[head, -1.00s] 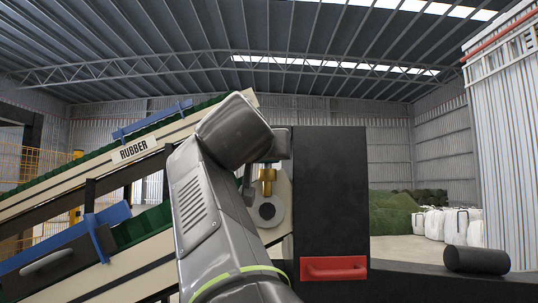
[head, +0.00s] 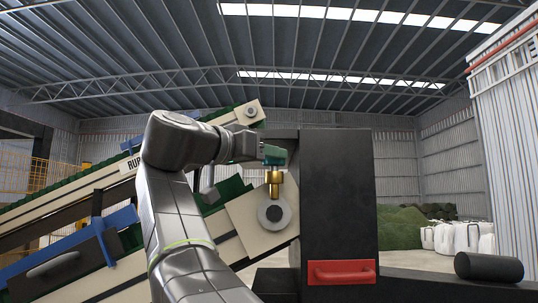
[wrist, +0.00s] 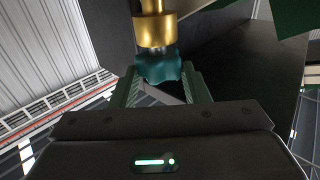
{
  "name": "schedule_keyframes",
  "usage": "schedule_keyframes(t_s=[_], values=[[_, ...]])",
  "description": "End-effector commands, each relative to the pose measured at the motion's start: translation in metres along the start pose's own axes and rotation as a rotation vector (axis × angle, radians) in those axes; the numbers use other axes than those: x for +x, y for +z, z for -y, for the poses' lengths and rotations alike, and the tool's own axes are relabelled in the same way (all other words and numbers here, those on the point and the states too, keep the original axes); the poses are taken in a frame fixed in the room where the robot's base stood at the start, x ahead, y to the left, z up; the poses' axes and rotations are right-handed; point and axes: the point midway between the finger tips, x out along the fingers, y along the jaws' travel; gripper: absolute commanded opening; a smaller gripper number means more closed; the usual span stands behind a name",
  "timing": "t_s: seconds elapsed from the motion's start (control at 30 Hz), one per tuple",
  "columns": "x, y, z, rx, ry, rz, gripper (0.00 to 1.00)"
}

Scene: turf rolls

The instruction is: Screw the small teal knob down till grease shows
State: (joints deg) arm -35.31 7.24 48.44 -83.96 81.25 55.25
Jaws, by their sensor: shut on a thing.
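The small teal knob (wrist: 158,68) sits on the end of a brass fitting (wrist: 154,28) in the wrist view. My gripper (wrist: 163,78) has its green ribbed fingers on either side of the knob and is shut on it. In the head view the brass fitting (head: 274,183) stands upright above a pale plate with a round bearing (head: 272,213). My gripper (head: 268,153) reaches the top of the fitting from the left. The fingers and knob are too small there to tell apart. I cannot make out any grease.
A black upright housing (head: 337,195) with a red handle (head: 341,272) stands just right of the fitting. Sloping conveyors with blue brackets (head: 97,237) lie to the left. A dark roll (head: 489,267) rests at right. White bags (head: 462,237) stand farther back.

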Motion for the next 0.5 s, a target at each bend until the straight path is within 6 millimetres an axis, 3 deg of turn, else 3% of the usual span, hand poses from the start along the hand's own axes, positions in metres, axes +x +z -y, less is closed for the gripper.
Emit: schedule_keyframes(t_s=[0.5], values=[[0.0001, -0.0002, 0.0009, -0.001, 0.038, 0.000, 0.19]])
